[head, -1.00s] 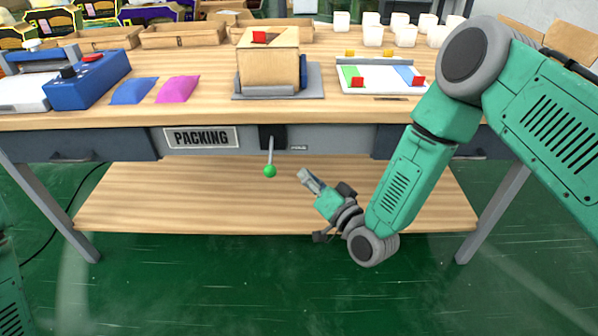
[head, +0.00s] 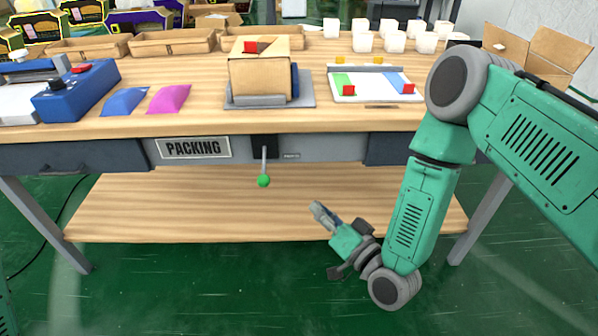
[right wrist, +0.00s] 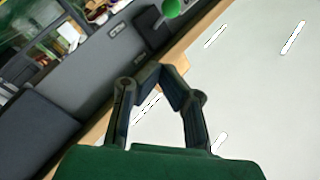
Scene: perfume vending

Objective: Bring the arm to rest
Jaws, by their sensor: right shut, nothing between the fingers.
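My right arm (head: 425,205) comes in from the right in the head view and hangs down in front of the packing table (head: 330,150). Its gripper (head: 318,210) is shut and empty, below the tabletop and in front of the lower shelf, apart from both. In the right wrist view the gripper fingers (right wrist: 160,72) meet at their tips with nothing between them. My left gripper is not in view.
A lever with a green knob (head: 264,181) hangs under the table's front edge; it also shows in the right wrist view (right wrist: 171,8). A cardboard box (head: 258,78), a blue device (head: 76,92), two pouches (head: 168,98) and white cups (head: 395,42) stand on the tabletop.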

